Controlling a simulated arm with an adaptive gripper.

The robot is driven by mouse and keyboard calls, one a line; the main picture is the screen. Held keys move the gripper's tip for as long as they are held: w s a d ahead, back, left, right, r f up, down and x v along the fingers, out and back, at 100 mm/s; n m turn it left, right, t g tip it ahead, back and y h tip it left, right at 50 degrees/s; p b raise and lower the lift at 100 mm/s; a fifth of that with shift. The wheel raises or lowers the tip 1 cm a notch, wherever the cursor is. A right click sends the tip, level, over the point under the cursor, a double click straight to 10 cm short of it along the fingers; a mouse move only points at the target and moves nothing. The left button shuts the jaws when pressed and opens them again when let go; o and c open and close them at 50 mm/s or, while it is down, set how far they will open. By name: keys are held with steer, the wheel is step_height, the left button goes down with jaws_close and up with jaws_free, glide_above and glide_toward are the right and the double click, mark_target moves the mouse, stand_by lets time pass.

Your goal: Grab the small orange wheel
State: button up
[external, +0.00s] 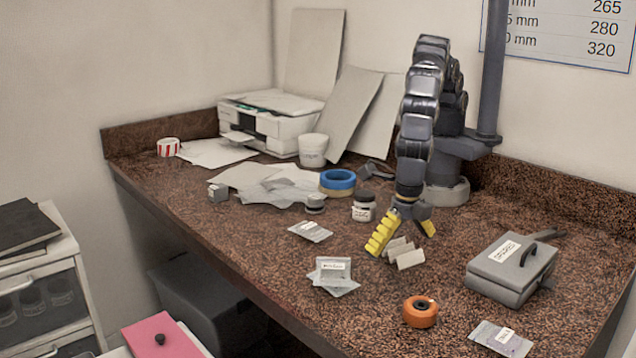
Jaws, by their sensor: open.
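The small orange wheel (420,312) lies flat on the speckled brown counter (300,275) near its front edge, with a dark hub on top. My gripper (400,243) has yellow fingers spread apart and points down, behind and slightly left of the wheel. It is open and does not touch the wheel. Small folded beige cards (404,254) stand close to the fingers; whether the fingers touch them I cannot tell.
A grey case (510,268) with a handle sits right of the wheel. Silver packets lie at left (333,275) and front right (501,338). The counter around the wheel is clear.

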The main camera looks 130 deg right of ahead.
mark_target(422, 305)
steer(key=shift+n+y, duration=0.3)
steer(key=shift+n, duration=0.5)
steer(key=a+f, duration=0.3)
steer(key=a, duration=0.1)
steer(key=shift+s+f, duration=0.25)
step_height(422, 305, down, 3)
steer(key=shift+r, duration=0.2)
steer(key=f, duration=0.2)
steer(key=a+f, duration=0.1)
steer(key=f, duration=0.1)
steer(key=shift+s+a, duration=0.1)
steer(key=shift+s, duration=0.15)
steer(key=shift+f, duration=0.5)
steer(key=shift+c, duration=0.2)
steer(key=c, duration=1.2)
